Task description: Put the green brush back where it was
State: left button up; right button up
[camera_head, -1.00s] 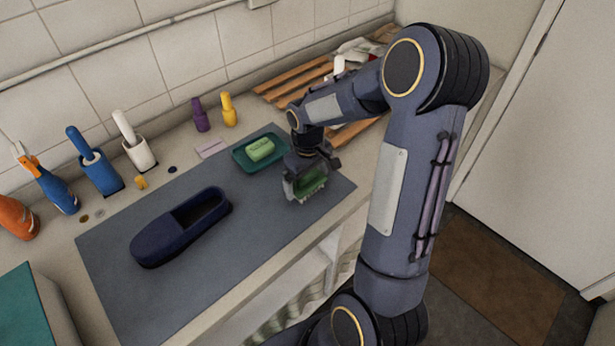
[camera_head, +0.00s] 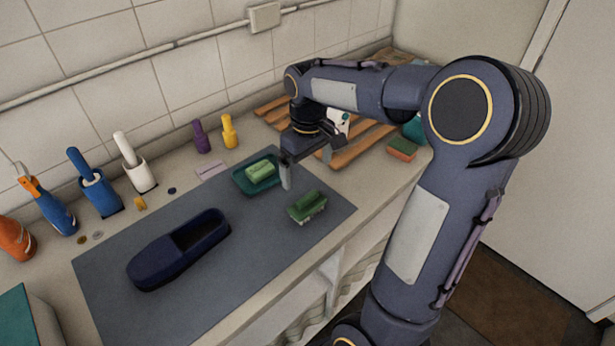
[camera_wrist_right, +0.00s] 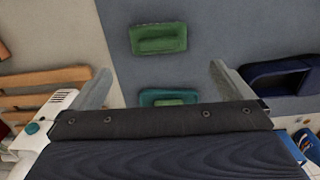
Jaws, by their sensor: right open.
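The green brush (camera_head: 307,206) lies on the grey mat (camera_head: 110,262), near the mat's right end. It also shows in the right wrist view (camera_wrist_right: 158,38), ahead of the fingertips and between their lines. My right gripper (camera_head: 307,168) is open and empty, raised above the counter behind the brush and apart from it. Its two fingers show spread in the right wrist view (camera_wrist_right: 160,85). My left gripper is in neither view.
A teal tray (camera_head: 238,180) with a light green soap bar (camera_head: 260,171) sits behind the brush. A dark blue shoe (camera_head: 165,262) lies on the mat's left. Wooden slats (camera_head: 352,152) and a sponge (camera_head: 402,149) are at the right. Bottles and brush holders line the wall.

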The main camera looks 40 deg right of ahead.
jog(key=s+a+m+t+y, duration=0.2)
jog(key=s+a+t, duration=0.3)
jog(key=s+a, duration=0.9)
jog(key=s+y, duration=0.1)
jog(key=s, duration=0.2)
jog(key=shift+s+r+m+y, duration=0.3)
jog(key=shift+r+m+y, duration=0.05)
jog(key=shift+m+y, duration=0.05)
